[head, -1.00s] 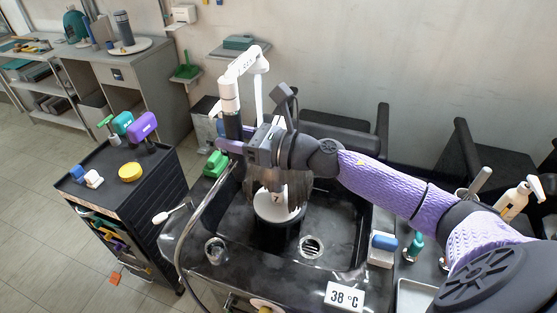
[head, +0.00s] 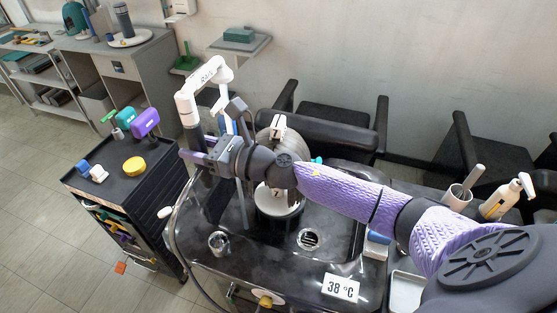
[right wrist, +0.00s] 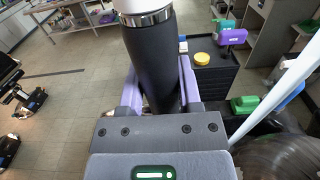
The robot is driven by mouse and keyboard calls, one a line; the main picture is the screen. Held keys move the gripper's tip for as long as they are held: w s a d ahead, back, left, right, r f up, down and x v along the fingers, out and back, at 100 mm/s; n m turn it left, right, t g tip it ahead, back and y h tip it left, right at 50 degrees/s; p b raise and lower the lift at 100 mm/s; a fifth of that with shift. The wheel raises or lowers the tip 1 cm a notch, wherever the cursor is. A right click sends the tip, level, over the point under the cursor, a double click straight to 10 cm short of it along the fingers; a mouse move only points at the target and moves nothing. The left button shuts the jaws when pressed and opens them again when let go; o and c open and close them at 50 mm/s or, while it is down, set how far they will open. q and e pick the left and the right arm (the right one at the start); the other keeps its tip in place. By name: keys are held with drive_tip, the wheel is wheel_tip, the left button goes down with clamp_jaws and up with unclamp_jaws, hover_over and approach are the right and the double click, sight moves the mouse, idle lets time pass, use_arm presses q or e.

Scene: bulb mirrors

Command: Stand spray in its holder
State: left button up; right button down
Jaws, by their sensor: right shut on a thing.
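The spray (head: 187,108) has a white angled head, a chrome band and a black handle. My right gripper (head: 196,151) is shut on the black handle and holds it upright above the left end of the black basin. In the right wrist view the purple fingers stand on both sides of the handle (right wrist: 152,65); its lower end is hidden by the gripper. A round metal-rimmed socket (head: 218,241), which may be the holder, sits on the basin's front left ledge, apart from the spray and nearer the front. My left gripper is out of view.
The black basin (head: 335,225) has a drain, and a rounded grey object marked 7 stands behind my arm. A curved metal hose runs along the basin's left edge. A black trolley (head: 108,185) stands at left. A 38 °C display (head: 341,288) is in front.

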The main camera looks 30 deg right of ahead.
drive_tip(key=shift+s+a, duration=0.1)
drive_tip(key=shift+a, duration=0.05)
drive_tip(key=shift+s+a+p, duration=0.85)
drive_tip(key=shift+a, duration=0.2)
wheel_tip(320, 180, down, 18)
drive_tip(key=b, duration=1.7)
drive_tip(key=shift+r, duration=0.1)
